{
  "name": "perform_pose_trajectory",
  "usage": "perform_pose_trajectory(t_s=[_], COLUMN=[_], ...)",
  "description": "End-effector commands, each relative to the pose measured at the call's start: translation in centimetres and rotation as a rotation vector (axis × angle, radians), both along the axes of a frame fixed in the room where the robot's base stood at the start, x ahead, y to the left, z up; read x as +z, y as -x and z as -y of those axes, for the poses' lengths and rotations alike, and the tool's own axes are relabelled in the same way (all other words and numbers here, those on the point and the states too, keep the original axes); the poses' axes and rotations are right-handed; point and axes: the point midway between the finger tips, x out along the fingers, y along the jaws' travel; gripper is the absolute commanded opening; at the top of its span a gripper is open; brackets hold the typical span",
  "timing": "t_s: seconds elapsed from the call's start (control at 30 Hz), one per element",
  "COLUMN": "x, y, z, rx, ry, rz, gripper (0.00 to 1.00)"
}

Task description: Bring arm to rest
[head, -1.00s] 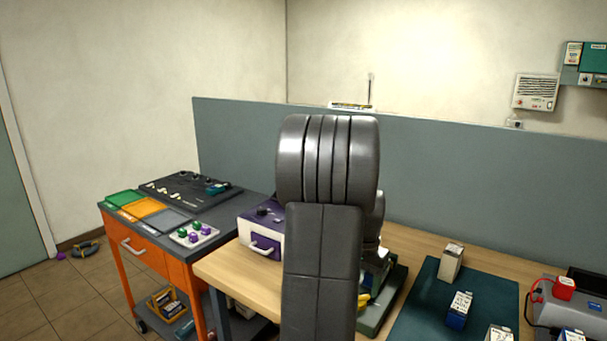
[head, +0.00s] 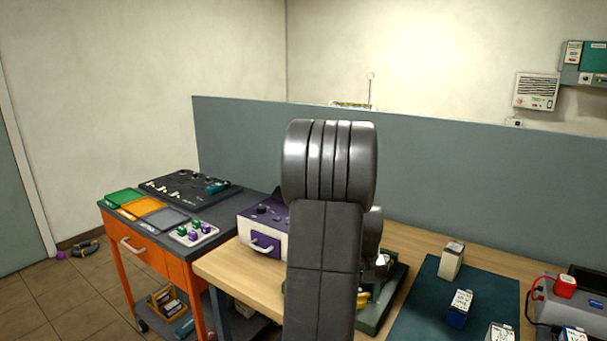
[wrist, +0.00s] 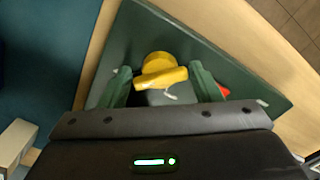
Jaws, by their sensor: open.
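My arm stands bent in the middle of the head view and hides much of the bench behind it. My gripper (wrist: 163,84) is open in the wrist view, its two green fingers apart and nothing held between them that I can make out. A yellow handle (wrist: 162,77) on a dark green base plate (wrist: 205,50) shows between the fingers. I cannot tell whether the fingers touch it. In the head view the green base (head: 388,305) shows just right of my arm, partly hidden by it.
A blue-green mat (head: 425,318) with several small battery boxes lies right of the base. A grey charger (head: 550,308) with red leads stands farther right. A purple and white drawer box (head: 264,232) and an orange cart (head: 155,258) are left. A grey partition (head: 450,170) runs behind the bench.

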Motion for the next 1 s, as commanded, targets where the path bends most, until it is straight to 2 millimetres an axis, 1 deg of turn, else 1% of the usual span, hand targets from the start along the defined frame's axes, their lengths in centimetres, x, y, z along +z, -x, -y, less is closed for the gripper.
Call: perform_pose_trajectory(t_s=[1.0], x=[-0.06], y=[-0.02], z=[0.0], rx=[0.813], ry=[0.0], rz=[0.0], gripper=[0.58])
